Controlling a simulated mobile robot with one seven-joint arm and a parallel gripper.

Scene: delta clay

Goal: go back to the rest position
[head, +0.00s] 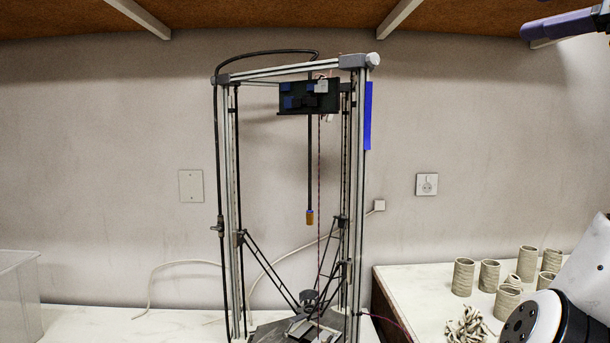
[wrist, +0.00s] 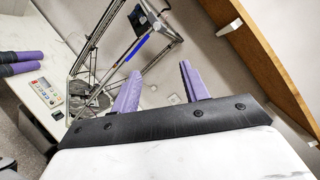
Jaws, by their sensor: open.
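My gripper shows in the wrist view (wrist: 160,88) as two purple fingers standing apart on a dark mount. Nothing is between them. In the head view only a part of my white arm and a purple piece at the top right show; the fingertips are not clearly seen there. The tall delta clay printer (head: 360,200) stands in the middle of the head view, with a dark box at its top and a hanging tube with an orange tip. It also shows tilted behind the fingers in the wrist view (wrist: 112,70).
Several clay cups (head: 464,277) and a heap of clay coils (head: 468,326) stand on a white table at the right, near my arm. A clear bin (head: 18,295) is at the left. In the wrist view a control panel (wrist: 45,92) lies beside the printer. Wooden shelving hangs overhead.

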